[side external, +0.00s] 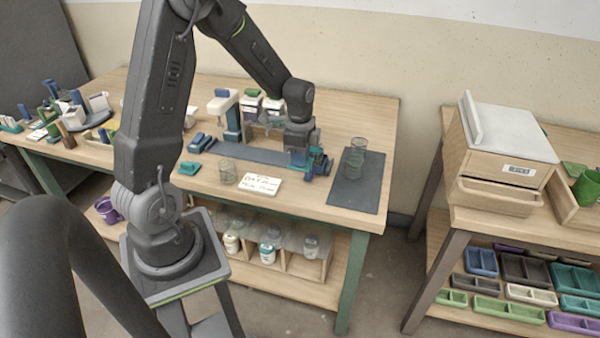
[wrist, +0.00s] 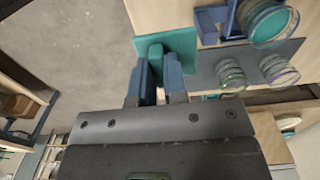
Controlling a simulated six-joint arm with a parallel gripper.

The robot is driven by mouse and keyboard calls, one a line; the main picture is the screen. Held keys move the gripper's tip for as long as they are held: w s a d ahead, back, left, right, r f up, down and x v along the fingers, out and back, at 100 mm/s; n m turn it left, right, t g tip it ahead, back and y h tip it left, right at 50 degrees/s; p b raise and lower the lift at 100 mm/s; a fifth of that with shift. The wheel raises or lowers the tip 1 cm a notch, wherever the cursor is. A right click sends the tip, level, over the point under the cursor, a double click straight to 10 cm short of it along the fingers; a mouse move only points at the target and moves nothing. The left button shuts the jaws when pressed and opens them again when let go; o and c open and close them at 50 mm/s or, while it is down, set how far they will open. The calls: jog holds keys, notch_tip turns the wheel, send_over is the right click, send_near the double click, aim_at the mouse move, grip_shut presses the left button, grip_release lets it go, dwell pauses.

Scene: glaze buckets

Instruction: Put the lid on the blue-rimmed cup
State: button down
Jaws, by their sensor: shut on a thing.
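My gripper (wrist: 156,65) is shut on the knob of a teal square lid (wrist: 184,42), which sticks out past the blue fingertips in the wrist view. In the side view my gripper (side external: 317,165) is above the right part of the table, left of the dark mat. Clear round cups (side external: 354,162) stand on that mat, overlapping in this view. The wrist view shows a clear cup with a greenish rim (wrist: 231,76) and another clear cup (wrist: 279,70) beside it, apart from the lid. I cannot tell which rim is blue.
A dark mat (side external: 366,193) lies near the table's right end. A clear cup (side external: 228,172) and a white label card (side external: 262,184) are left of my gripper. A teal-topped round container (wrist: 268,24) shows in the wrist view. A small teal piece (side external: 188,168) lies farther left.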

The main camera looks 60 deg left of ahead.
notch_tip(320, 180, up, 10)
jog(key=w+a, duration=0.9)
jog(key=shift+w+d+f, duration=0.1)
jog(key=shift+d+f, duration=0.1)
jog(key=shift+f, duration=2.85)
jog(key=shift+d+f, duration=0.15)
jog(key=shift+f, duration=2.85)
jog(key=shift+f, duration=0.3)
jog(key=c, duration=1.1)
grip_release()
notch_tip(320, 180, up, 7)
